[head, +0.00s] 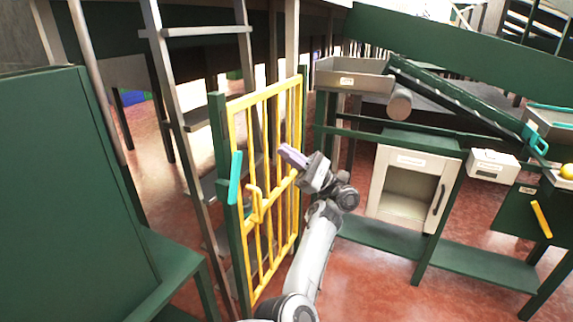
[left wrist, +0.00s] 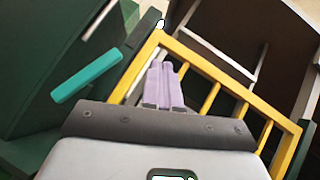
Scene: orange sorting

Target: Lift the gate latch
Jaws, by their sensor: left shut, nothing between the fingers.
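The yellow barred gate (head: 302,100) stands upright beside a dark green post (head: 219,140). An upright teal bar (head: 235,178) shows at that post; it looks like the latch handle and also shows in the left wrist view (left wrist: 87,76). A yellow bracket-like piece (head: 256,204) sits low on the gate's left side. My left gripper (head: 285,150) has purple fingers, shut and empty, in front of the gate's bars and right of the teal bar. In the left wrist view the fingers (left wrist: 165,72) overlap the yellow frame (left wrist: 190,55); contact cannot be told. My right gripper is out of view.
A grey ladder (head: 180,120) stands behind and left of the gate. A large green panel (head: 50,190) fills the left. A green-framed bench with a pale cabinet (head: 410,160) stands to the right. Open red floor (head: 400,290) lies at the lower right.

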